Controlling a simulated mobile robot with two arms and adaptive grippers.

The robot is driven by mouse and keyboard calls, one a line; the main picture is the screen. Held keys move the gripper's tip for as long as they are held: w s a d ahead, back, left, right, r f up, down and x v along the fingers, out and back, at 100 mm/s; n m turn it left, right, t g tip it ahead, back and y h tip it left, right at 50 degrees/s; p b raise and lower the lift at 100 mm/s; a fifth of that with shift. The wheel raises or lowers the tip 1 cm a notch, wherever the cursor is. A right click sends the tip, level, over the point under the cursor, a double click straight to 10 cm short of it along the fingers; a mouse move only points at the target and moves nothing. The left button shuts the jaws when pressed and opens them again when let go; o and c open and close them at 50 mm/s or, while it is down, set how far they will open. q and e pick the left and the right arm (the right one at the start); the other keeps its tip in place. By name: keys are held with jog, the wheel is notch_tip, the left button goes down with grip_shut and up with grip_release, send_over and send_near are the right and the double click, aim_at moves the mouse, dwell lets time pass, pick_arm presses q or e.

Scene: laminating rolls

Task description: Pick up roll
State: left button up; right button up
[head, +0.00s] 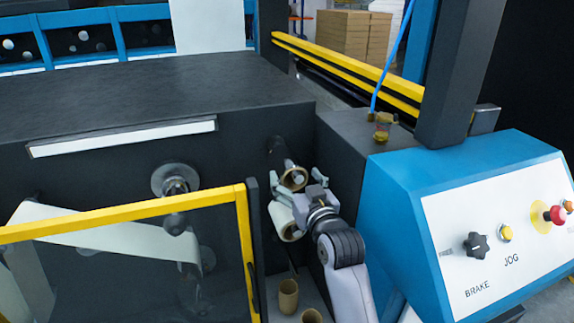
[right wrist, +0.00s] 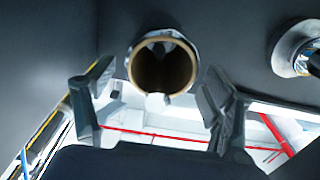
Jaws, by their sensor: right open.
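A roll with a brown core ring (head: 293,179) sits at the end of a dark shaft on the machine's front, in the head view. In the right wrist view the roll (right wrist: 134,66) shows end-on as a round brown rim with a dark hollow. My right gripper (head: 297,189) is in front of it, partly covering it. Its fingers are spread apart on either side of the roll's end in the wrist view, with visible gaps. My left gripper is not in view.
A yellow-framed clear guard (head: 130,212) is to the left, and a blue control panel (head: 400,190) with a knob and buttons to the right. The dark machine wall is close to my right gripper.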

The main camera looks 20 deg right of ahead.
aim_at(282, 159)
jog(key=w+p, duration=0.1)
jog(key=w, duration=0.2)
jog(key=shift+w+a, duration=0.1)
jog(key=shift+w, duration=0.2)
jog(key=shift+w+f+p, duration=0.1)
jog(key=shift+w+p, duration=0.2)
jog(key=shift+w, duration=0.2)
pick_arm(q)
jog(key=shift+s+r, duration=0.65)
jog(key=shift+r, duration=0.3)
pick_arm(e)
jog(key=shift+c, duration=0.2)
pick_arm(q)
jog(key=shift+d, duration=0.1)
pick_arm(e)
jog(key=c, duration=1.1)
